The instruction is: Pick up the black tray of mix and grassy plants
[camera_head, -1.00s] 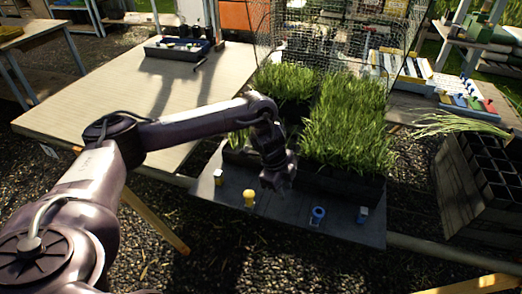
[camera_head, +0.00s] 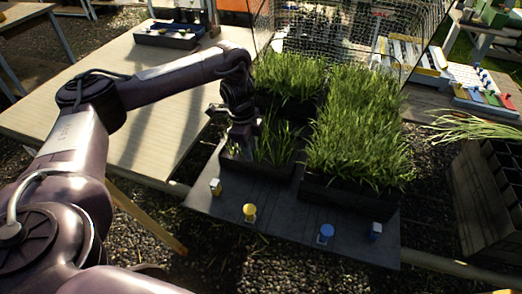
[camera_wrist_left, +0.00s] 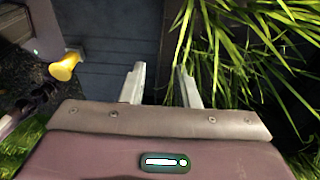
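A small black tray (camera_head: 262,172) with sparse grassy plants (camera_head: 275,142) sits on the dark board at the front left of the grass trays. My left gripper (camera_head: 240,138) is at the left side of this tray, pointing down. In the left wrist view its two fingers (camera_wrist_left: 161,86) are apart, with a dark edge, apparently the tray's wall, running close to the gap between them. The grassy plants (camera_wrist_left: 240,50) fill the right of that view. I cannot tell whether the fingers touch the tray. My right gripper is not in view.
Denser grass trays (camera_head: 355,185) stand right and behind. A wire mesh cage (camera_head: 345,40) is behind. The pale table (camera_head: 130,90) at left is mostly bare.

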